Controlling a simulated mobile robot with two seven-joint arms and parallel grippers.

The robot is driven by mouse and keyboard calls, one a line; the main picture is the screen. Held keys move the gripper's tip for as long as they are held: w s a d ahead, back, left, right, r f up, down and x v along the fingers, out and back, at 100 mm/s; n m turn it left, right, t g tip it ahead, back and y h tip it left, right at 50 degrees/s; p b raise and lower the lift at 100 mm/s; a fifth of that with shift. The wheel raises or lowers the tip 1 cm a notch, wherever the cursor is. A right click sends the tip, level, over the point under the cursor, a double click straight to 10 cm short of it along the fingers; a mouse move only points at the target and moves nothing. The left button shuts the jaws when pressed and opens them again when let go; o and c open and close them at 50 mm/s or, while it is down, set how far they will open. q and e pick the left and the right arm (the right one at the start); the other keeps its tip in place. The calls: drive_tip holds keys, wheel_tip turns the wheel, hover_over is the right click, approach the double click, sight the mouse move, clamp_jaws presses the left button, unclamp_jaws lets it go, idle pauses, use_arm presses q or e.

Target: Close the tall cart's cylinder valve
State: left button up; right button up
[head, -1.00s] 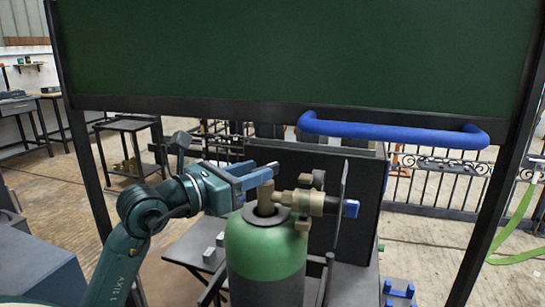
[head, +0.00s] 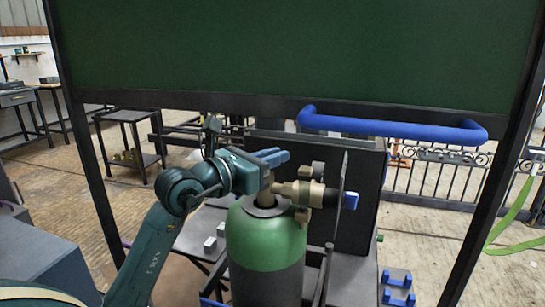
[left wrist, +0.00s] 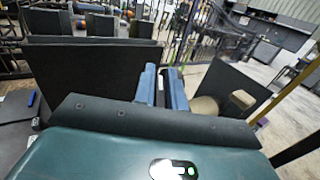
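A green and dark gas cylinder (head: 262,240) stands upright in a dark cart frame (head: 326,262). A brass valve assembly (head: 303,192) is on its top, with a blue piece (head: 351,200) at its right end. My left gripper (head: 280,156) is above and slightly behind the cylinder top, with its blue fingers pointing right. My gripper and wrist hide part of the valve's left side. In the left wrist view the two fingers (left wrist: 163,85) have a narrow gap with nothing clearly held. A pale round part (left wrist: 206,105) shows right of them. My right gripper is out of view.
A dark green panel (head: 300,50) in a black frame hangs above the arm, with a blue bar handle (head: 392,128) at its lower edge. A dark upright plate (head: 358,200) stands right of the valve. Blue brackets (head: 398,288) lie at lower right.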

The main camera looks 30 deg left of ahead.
use_arm(q)
clamp_jaws()
drive_tip(key=shift+f+h, duration=0.1)
drive_tip(key=shift+h, duration=0.2)
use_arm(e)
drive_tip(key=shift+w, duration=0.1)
